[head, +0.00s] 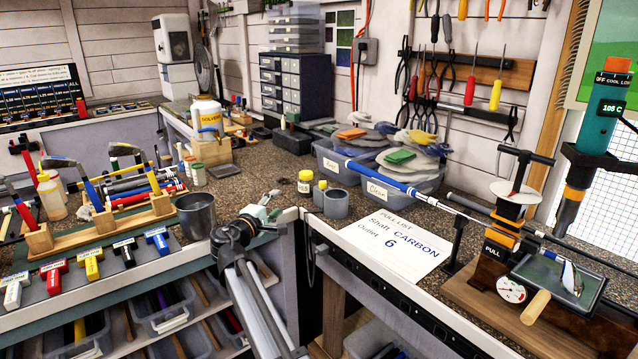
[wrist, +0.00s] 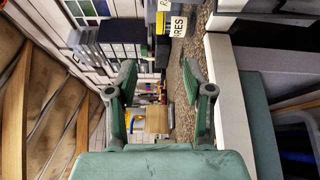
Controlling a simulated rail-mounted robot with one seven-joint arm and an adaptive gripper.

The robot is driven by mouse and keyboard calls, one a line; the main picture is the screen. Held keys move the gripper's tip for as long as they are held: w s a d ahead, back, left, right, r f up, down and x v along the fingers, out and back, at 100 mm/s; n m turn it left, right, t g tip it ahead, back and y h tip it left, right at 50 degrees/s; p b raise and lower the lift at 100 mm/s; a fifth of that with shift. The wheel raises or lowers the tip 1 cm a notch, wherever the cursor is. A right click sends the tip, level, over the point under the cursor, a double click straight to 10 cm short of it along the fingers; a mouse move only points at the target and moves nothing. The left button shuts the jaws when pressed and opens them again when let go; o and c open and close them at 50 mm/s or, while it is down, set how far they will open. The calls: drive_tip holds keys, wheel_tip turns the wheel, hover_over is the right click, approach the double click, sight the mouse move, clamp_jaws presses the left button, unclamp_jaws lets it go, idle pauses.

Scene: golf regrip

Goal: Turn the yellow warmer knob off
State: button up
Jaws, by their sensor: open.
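A yellow T-shaped handle (head: 90,262) with a labelled top stands in a row on the left bench, between a red one and a black one. I cannot tell for certain whether it is the warmer knob, or read its setting. A teal tool with an orange top (head: 601,120) is at the far right; it carries an "OFF COOL LOW" scale and a "105 C" display. My gripper (head: 268,212) is open over the bench corner, apart from both. In the wrist view my gripper (wrist: 160,92) shows two spread fingers with nothing held between them.
A grey metal cup (head: 196,216) stands between the handles and my gripper. A wooden rack (head: 105,222) with clubs is behind the handles. A white "PULL LIST" sheet (head: 395,243) lies right of my gripper. A wooden-based stand (head: 470,290) fills the right bench.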

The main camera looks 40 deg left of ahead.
drive_tip(key=n+h, duration=0.1)
drive_tip(key=n, duration=0.3)
drive_tip(key=n+t+h+p, duration=0.1)
drive_tip(key=n+h+p, duration=0.15)
drive_tip(key=n, duration=0.85)
approach(321, 183)
drive_tip(key=shift+h, duration=0.25)
drive_tip(key=w, duration=0.6)
drive_tip(key=w+a, duration=0.1)
drive_tip(key=w, duration=0.2)
drive_tip(key=shift+b, duration=0.35)
clamp_jaws()
